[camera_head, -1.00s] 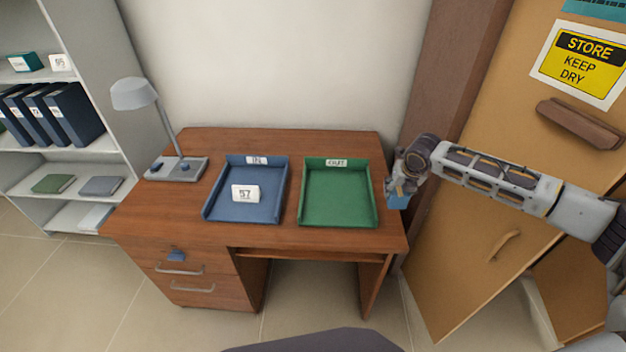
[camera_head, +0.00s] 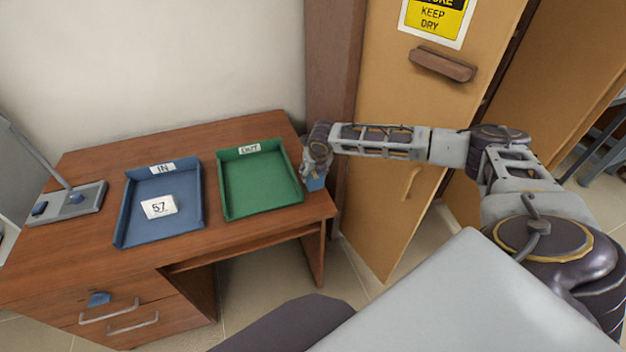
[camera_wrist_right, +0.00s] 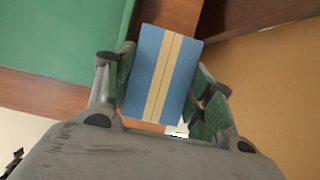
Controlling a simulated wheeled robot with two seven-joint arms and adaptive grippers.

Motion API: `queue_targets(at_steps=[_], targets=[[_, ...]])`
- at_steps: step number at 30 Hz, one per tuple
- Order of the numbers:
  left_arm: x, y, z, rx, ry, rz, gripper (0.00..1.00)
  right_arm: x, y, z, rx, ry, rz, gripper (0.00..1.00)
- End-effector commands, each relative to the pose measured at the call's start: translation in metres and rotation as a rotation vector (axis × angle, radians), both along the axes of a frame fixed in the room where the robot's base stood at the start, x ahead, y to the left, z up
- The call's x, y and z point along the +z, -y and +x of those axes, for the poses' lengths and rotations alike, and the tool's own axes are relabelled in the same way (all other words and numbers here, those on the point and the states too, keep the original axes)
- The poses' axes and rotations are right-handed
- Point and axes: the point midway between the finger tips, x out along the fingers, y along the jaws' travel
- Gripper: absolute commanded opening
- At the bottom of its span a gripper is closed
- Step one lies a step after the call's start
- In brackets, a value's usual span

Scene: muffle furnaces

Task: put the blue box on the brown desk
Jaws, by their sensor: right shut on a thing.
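The blue box (camera_head: 315,183) is held in my right gripper (camera_head: 314,172) at the right edge of the brown desk (camera_head: 243,230). In the right wrist view the blue box (camera_wrist_right: 150,70), with a pale tape band along it, sits between the two fingers of my right gripper (camera_wrist_right: 160,85), which touch its sides. Part of the desk top also shows in the wrist view (camera_wrist_right: 45,90). The box is beside the green tray; whether it touches the desk I cannot tell. My left gripper is not in view.
A green OUT tray (camera_head: 260,185) and a blue IN tray (camera_head: 130,215) holding a white 57 card (camera_head: 158,207) stand on the desk. A lamp (camera_head: 70,205) is at the left. A tan door (camera_head: 395,225) stands right of the desk. Bare desk lies along the front.

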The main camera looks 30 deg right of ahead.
Motion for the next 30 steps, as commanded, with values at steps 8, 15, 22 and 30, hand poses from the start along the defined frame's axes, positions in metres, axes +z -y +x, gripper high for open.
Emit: queue_targets(at_steps=[8,15,22,30], targets=[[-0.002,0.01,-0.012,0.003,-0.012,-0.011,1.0,-0.01,0.0,0.0,0.0,-0.001,0.0,0.26],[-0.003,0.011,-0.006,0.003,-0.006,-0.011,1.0,-0.034,0.0,0.0,0.001,-0.001,-0.001,0.26],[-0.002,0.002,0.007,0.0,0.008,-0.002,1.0,-0.037,0.0,0.0,0.001,0.0,0.0,0.26],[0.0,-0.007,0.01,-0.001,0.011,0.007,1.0,-0.039,0.0,0.0,0.0,-0.001,0.0,0.54]])
